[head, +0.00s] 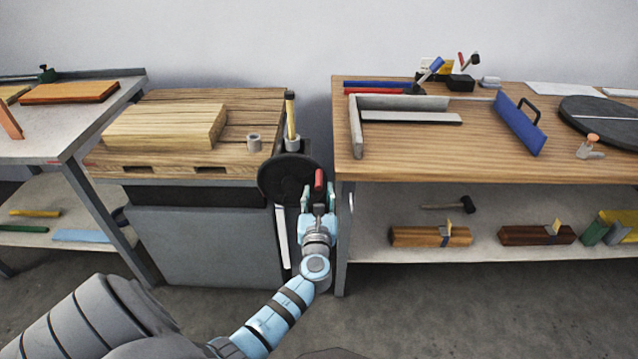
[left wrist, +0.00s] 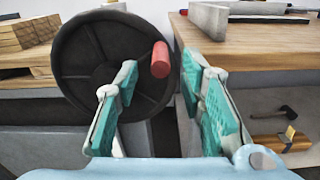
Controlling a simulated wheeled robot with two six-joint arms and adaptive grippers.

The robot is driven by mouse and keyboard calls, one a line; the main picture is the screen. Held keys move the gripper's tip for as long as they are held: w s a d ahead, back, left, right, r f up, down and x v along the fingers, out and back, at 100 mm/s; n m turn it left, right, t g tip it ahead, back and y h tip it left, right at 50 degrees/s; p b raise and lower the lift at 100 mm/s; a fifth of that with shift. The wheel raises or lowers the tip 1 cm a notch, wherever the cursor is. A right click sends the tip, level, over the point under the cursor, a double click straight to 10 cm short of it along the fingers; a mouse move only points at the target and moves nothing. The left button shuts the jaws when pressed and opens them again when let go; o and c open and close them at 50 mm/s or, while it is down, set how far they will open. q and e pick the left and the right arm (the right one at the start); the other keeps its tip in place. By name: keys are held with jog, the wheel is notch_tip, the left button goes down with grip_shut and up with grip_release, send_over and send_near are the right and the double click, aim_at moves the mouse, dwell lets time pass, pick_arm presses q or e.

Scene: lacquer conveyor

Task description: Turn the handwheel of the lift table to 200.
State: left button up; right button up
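The handwheel (head: 283,180) is a dark disc with a red handle (head: 319,181) at its right side. It is on the front right corner of the lift table (head: 200,240), which has a wooden top. In the left wrist view the wheel (left wrist: 95,65) and the red handle (left wrist: 160,60) show large. My left gripper (head: 318,196) is open in front of the handle. In the left wrist view its teal-padded fingers (left wrist: 163,80) stand either side of the handle's line, with no clear contact. No readable number shows. My right gripper is not in view.
A yellow upright post (head: 291,118) stands behind the wheel. A workbench (head: 450,165) is close on the right, and another bench (head: 60,145) is on the left.

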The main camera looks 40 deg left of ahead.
aim_at(319, 180)
pick_arm(q)
jog(key=b+x, duration=0.1)
jog(key=x, duration=0.4)
jog(key=shift+f, duration=0.15)
jog(key=shift+w+a, duration=0.3)
jog(key=shift+w, duration=0.1)
grip_shut()
